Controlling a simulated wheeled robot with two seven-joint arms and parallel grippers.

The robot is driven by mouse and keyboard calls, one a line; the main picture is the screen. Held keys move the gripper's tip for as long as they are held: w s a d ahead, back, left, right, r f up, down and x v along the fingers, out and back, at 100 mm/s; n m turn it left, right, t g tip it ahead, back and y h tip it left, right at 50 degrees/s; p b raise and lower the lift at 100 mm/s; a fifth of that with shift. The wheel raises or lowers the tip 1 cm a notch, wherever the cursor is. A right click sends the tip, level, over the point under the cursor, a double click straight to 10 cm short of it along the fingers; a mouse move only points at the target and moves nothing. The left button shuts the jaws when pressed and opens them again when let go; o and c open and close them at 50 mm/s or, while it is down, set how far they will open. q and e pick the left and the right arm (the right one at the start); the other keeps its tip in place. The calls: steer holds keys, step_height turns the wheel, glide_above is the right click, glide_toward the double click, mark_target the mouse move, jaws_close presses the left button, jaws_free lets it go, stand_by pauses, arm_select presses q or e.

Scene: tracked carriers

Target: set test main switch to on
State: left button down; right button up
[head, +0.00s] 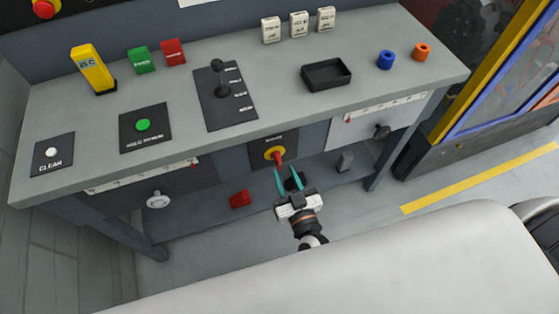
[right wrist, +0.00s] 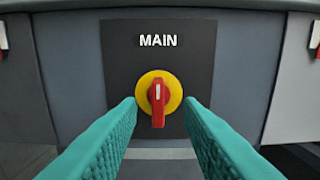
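The main switch (head: 270,153) is a yellow disc with a red handle on a dark panel on the front of the bench, below the worktop. In the right wrist view the switch (right wrist: 176,88) sits under the white word MAIN. Its red handle (right wrist: 158,104) stands upright, with a white mark on its upper part and its longer end down. My right gripper (head: 288,177) is open and empty, just in front of the switch. Its two teal fingers point at the panel, one on each side of the handle, apparently not touching it. My left gripper is not in view.
On the worktop (head: 250,139) are a lever panel (head: 211,110), a black tray (head: 327,87), a green button (head: 143,125) and small coloured blocks. A red block (head: 239,198) lies below the bench.

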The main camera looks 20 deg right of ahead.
mark_target(280, 166)
steer(key=w, duration=0.5)
steer(key=shift+a, duration=0.15)
jaws_close()
